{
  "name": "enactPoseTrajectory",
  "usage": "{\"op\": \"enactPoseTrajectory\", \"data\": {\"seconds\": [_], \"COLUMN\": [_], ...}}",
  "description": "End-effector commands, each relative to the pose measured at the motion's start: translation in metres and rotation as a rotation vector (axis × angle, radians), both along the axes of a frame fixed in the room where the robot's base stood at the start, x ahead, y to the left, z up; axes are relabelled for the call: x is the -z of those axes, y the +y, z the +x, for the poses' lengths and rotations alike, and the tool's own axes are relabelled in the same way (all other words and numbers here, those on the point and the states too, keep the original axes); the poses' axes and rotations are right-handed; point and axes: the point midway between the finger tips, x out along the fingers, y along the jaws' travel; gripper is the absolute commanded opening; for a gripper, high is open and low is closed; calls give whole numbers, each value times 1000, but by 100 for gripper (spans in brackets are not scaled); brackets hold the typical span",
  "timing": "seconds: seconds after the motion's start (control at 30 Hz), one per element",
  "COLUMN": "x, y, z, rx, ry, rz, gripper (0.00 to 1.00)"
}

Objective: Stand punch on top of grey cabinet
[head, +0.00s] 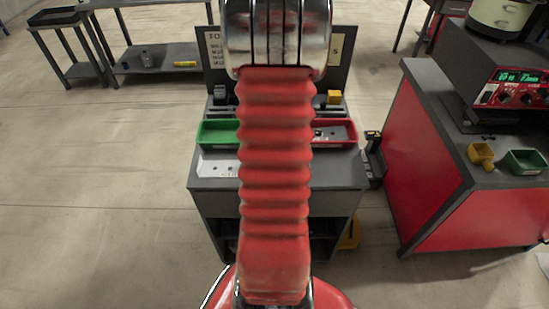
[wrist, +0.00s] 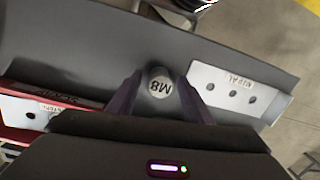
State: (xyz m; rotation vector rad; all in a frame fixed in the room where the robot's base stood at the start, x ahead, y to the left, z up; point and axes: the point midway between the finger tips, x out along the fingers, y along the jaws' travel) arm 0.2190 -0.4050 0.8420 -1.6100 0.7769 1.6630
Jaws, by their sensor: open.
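A pale, round-ended piece marked M8 (wrist: 160,85) sits between my fingers in the wrist view; it may be the punch, but its lower part is hidden. My gripper (wrist: 160,79) is open, with one dark finger on each side of it; I cannot tell whether they touch it. The grey surface around it (wrist: 75,40) appears to be the top of the grey cabinet (head: 220,183), which stands in the centre of the head view. My red-sleeved arm covers the cabinet's middle there, hiding my gripper and the M8 piece.
On the cabinet are a green tray (head: 218,133), a red tray (head: 345,132) and a white plate with holes (head: 215,169). The wrist view shows a plate (wrist: 228,90) close right of my gripper. A red cabinet (head: 425,165) stands right; open floor lies left.

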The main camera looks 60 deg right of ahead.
Motion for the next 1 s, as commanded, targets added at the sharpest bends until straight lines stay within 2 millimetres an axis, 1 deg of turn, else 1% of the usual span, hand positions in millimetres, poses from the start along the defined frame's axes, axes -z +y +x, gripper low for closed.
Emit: {"op": "enactPoseTrajectory", "data": {"seconds": [0.2, 0.37, 0.47, 0.8, 1.0], "x": [-3, -16, -30, -89, -115], "y": [0, -2, -3, -7, -8], "z": [0, 0, 0, 0, 0], "rx": [0, 0, 0, 0, 0], "ry": [-1, -1, -2, -2, 0], "rz": [-1, -3, -4, -4, -2], "gripper": [46, 46, 46, 46, 46]}}
